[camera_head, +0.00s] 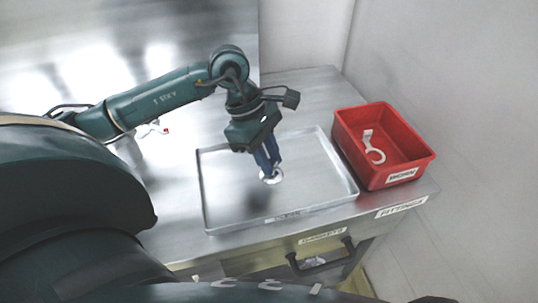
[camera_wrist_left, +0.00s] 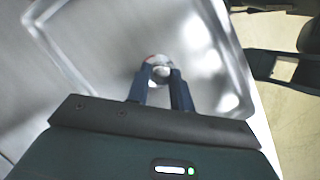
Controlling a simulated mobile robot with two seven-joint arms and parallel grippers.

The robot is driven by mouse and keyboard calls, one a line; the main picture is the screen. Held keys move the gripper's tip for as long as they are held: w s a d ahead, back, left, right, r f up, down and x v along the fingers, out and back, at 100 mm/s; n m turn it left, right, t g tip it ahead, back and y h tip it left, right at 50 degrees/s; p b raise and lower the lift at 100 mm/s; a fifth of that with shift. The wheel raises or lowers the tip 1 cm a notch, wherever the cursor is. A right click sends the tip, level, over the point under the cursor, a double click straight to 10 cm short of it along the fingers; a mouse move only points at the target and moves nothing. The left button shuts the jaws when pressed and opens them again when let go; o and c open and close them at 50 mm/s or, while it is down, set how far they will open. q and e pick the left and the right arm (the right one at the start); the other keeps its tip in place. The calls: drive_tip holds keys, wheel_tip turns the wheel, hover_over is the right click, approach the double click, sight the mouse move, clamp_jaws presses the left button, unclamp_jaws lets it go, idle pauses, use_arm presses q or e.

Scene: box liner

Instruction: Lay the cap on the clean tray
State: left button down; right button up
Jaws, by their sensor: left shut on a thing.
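My left gripper (camera_head: 268,166) points down over the metal tray (camera_head: 318,198) on the bench. Its blue fingers are shut on a small whitish cap (camera_head: 272,177), low over the tray's middle. In the left wrist view the cap (camera_wrist_left: 158,68) shows as a pale round piece between the fingertips (camera_wrist_left: 160,74), with a small reddish spot at its edge. The tray's raised rim also shows in the left wrist view (camera_wrist_left: 62,50). I cannot tell whether the cap touches the tray floor. My right gripper is not in view.
A red bin (camera_head: 408,160) stands right of the tray and holds a white ring-ended tool (camera_head: 373,148). A drawer handle (camera_head: 320,262) sticks out in front. Walls stand behind and to the right.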

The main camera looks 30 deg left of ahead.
use_arm(q)
drive_tip(key=shift+f+b, duration=0.2)
drive_tip(key=shift+b, duration=0.1)
drive_tip(key=c, duration=1.2)
unclamp_jaws()
drive_tip(key=shift+r, duration=0.1)
drive_tip(key=shift+c, duration=0.2)
drive_tip(key=shift+r+p, duration=0.25)
drive_tip(key=shift+p, duration=0.15)
drive_tip(key=v, duration=0.7)
drive_tip(key=shift+r, duration=0.2)
